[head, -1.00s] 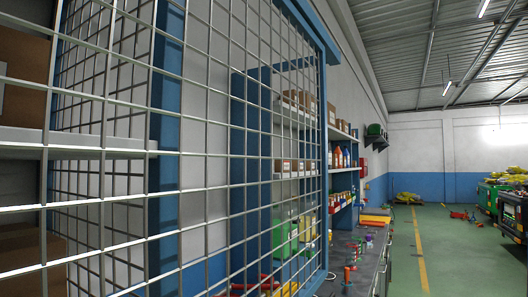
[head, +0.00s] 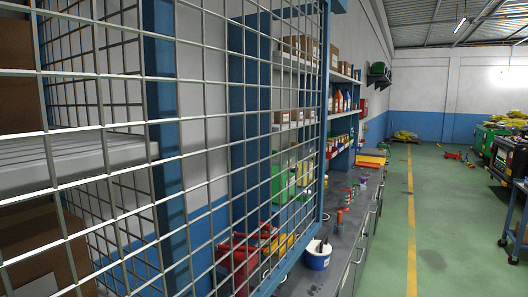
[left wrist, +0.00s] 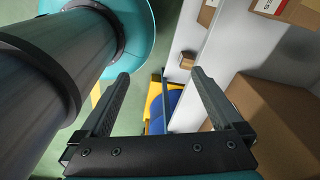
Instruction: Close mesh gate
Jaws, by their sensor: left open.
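The mesh gate (head: 218,102) fills the left half of the head view, a silver wire grid in a blue frame. Its blue upright edge (head: 323,120) stands in front of the workbench and shelves. Behind the mesh are a grey shelf (head: 75,160) and brown boxes. My left gripper (left wrist: 158,80) shows in the left wrist view, its two dark fingers wide apart with nothing between them. Cardboard boxes (left wrist: 280,115) and a pale shelf surface (left wrist: 215,65) lie to its right. The gate is not clearly visible in that view. My right gripper is in neither view.
A grey workbench (head: 342,225) runs along the wall, with a white and blue bucket (head: 318,255) and several tools on it. The green floor (head: 440,235) with a yellow line (head: 411,230) is open at right. Green and black equipment (head: 508,150) stands at the far right.

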